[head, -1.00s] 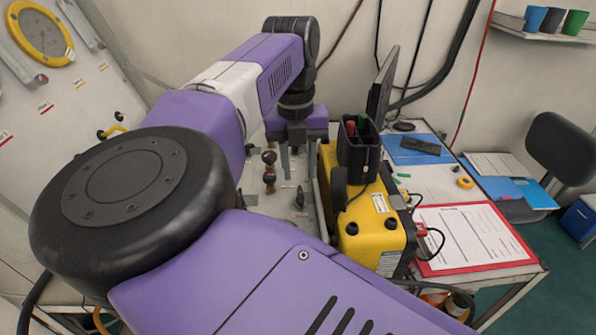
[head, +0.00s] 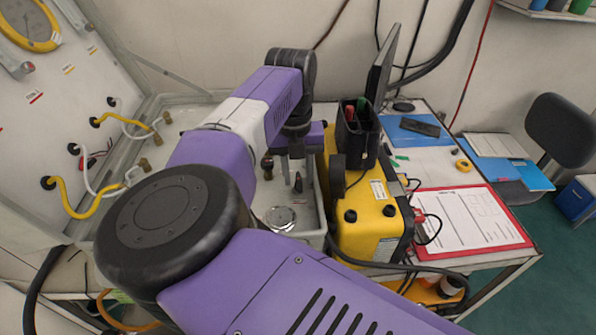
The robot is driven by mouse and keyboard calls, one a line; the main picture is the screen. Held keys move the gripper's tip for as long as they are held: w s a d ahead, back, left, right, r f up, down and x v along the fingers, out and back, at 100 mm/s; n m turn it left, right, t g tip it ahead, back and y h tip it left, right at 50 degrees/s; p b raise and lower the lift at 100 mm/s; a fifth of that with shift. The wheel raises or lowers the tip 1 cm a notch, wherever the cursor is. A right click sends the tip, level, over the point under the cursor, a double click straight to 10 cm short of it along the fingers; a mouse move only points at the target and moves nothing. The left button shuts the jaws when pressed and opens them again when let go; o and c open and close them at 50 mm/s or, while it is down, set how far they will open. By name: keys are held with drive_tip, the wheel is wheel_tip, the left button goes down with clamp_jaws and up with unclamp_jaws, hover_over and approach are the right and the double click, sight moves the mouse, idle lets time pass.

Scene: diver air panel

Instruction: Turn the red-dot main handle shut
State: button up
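My gripper (head: 292,167) points down over the grey tray-like panel (head: 314,238), in the gap between my arm and the yellow case. A dark handle or knob (head: 298,183) stands just below and beside the fingers; I cannot tell whether they touch it. Another dark knob with a brass base (head: 267,167) stands to the left of the fingers. No red dot shows on either, so I cannot tell which is the main handle. The fingers are small and partly merged with the dark parts behind them, so their opening is unclear. My arm hides much of the panel's left and front.
The yellow case (head: 372,215) with a black pen holder (head: 357,135) stands close right of the gripper. A round silver disc (head: 281,218) lies on the panel. Yellow and white hoses (head: 70,200) hang at the left. A red clipboard (head: 472,220) lies on the right table.

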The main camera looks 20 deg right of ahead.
drive_tip(key=shift+c, duration=0.2)
clamp_jaws()
drive_tip(key=shift+m+b, duration=0.3)
drive_tip(key=shift+b, duration=0.05)
drive_tip(key=m+b, duration=0.1)
drive_tip(key=m, duration=0.1)
drive_tip(key=shift+w+f+m+b, duration=0.1)
drive_tip(key=shift+m+b, duration=0.3)
drive_tip(key=m+b, duration=0.2)
drive_tip(key=m, duration=0.3)
drive_tip(key=shift+w+a, duration=0.1)
drive_tip(key=m+b, duration=0.1)
drive_tip(key=m, duration=0.4)
drive_tip(key=shift+y, duration=0.3)
drive_tip(key=m, duration=0.4)
drive_tip(key=shift+w+b, duration=0.15)
drive_tip(key=shift+b, duration=0.15)
drive_tip(key=shift+m, duration=0.4)
